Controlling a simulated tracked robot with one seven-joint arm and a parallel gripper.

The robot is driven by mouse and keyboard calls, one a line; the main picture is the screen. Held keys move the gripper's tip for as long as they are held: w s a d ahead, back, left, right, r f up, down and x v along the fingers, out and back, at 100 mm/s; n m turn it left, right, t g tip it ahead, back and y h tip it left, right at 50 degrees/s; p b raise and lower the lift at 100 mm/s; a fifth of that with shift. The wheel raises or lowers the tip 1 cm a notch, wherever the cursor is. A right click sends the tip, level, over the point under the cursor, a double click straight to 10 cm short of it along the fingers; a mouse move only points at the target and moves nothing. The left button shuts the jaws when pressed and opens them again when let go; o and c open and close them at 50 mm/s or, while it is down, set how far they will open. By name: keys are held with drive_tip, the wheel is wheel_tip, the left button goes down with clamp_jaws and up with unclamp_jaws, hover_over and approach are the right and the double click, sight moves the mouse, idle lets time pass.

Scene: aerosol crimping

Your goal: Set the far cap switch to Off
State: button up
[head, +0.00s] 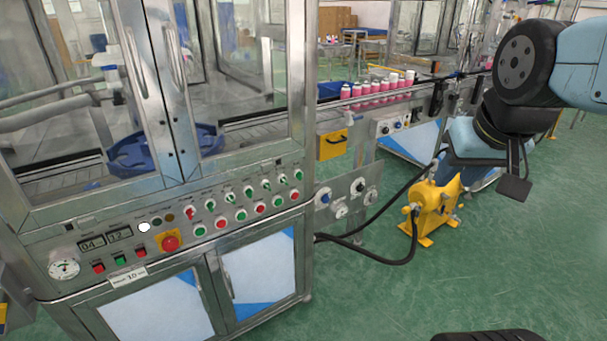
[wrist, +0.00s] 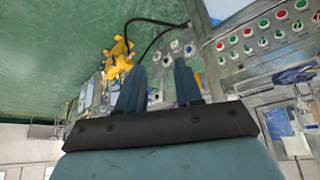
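The control panel (head: 120,215) on the machine's front carries a sloping row of rotary switches. The leftmost switch (head: 190,213) has a red handle; the others show green handles. The switch at the far right end of the row (head: 297,175) stands near the panel's right edge. Labels are too small to read, so I cannot tell which is the far cap switch or its setting. My gripper (wrist: 160,72) shows two blue-grey fingers apart with nothing between them. In the head view it is at the right, well away from the panel and touching no switch.
Red and green buttons (head: 240,215) line up under the switches. A red emergency stop (head: 170,242) sits lower left. A yellow pump (head: 434,208) with black hoses stands on the floor between machine and arm. Pink cans (head: 370,89) stand on the conveyor behind. Green floor is free at front right.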

sight(300, 176)
drive_tip(key=w+a+f+n+t+y, duration=0.15)
drive_tip(key=w+f, duration=0.25)
drive_tip(key=w, duration=0.6)
drive_tip(key=w+a+f+t, duration=0.2)
drive_tip(key=w+f, duration=0.1)
drive_tip(key=w, duration=0.6)
drive_tip(key=w+a+f+t, duration=0.2)
drive_tip(key=w+f, duration=0.2)
drive_tip(key=w, duration=0.6)
drive_tip(key=w+a+f+t+y, duration=0.2)
drive_tip(key=w+a+f+y, duration=0.15)
drive_tip(key=a+f, duration=0.4)
drive_tip(key=w+a+f+t+y, duration=0.2)
drive_tip(key=a+f+y, duration=0.25)
drive_tip(key=f, duration=0.65)
drive_tip(key=x, duration=1.3)
drive_tip(key=shift+m, duration=0.35)
drive_tip(key=shift+a+y, duration=0.1)
drive_tip(key=shift+y, duration=0.15)
clamp_jaws()
